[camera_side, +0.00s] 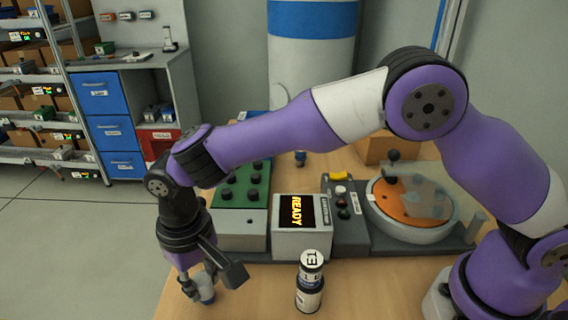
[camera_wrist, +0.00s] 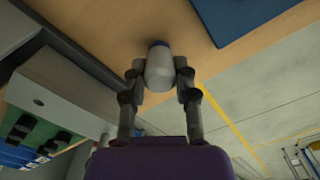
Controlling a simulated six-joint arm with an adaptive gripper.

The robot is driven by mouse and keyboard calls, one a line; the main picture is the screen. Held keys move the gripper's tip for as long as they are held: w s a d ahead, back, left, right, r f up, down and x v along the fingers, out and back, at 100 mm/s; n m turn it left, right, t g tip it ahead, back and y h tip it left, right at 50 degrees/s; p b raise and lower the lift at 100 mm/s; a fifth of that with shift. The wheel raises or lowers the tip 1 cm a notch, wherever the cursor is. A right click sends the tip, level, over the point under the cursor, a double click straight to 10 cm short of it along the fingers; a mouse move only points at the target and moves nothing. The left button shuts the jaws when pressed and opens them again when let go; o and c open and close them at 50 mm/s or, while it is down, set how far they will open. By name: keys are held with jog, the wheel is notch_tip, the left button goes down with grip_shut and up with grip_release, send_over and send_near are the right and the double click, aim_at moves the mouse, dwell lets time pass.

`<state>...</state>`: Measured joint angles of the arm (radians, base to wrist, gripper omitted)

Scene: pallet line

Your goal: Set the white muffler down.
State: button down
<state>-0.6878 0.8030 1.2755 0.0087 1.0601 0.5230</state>
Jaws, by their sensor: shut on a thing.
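My gripper (camera_side: 208,270) points down over the left part of the wooden table. It is shut on a pale grey-white, rounded piece, the white muffler (camera_side: 207,291), which is partly hidden by the fingers in the side view. In the wrist view the muffler (camera_wrist: 159,72) sits between the two fingers (camera_wrist: 158,83), with a dark blue end on its far side. That end is at or very near the wooden surface (camera_wrist: 115,25); I cannot tell whether it touches.
Right of my gripper stand two stacked labelled cylinders (camera_side: 310,283). Behind are a box with a READY display (camera_side: 301,226), a green panel with dark knobs (camera_side: 240,187) and an orange round plate (camera_side: 400,203). A blue mat (camera_wrist: 240,15) lies near the muffler in the wrist view.

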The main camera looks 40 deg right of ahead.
aim_at(200, 276)
jog(key=shift+f, duration=0.1)
jog(key=c, duration=0.6)
grip_release()
notch_tip(200, 276, up, 12)
jog(key=d+r+t, duration=0.1)
jog(key=d+r, duration=0.4)
jog(key=d, duration=0.3)
jog(key=s+d+t, duration=0.1)
jog(key=s+d, duration=0.3)
jog(key=d, duration=0.2)
jog(key=s+d+f+m+t, duration=0.1)
jog(key=s+d+t, duration=0.1)
jog(key=d, duration=0.4)
jog(key=s+d+f+t, duration=0.1)
jog(key=s+d, duration=0.4)
jog(key=d, duration=0.1)
jog(key=shift+s+d+f+m+t, duration=0.1)
jog(key=shift+s+m+t, duration=0.2)
jog(key=shift+s+m, duration=0.1)
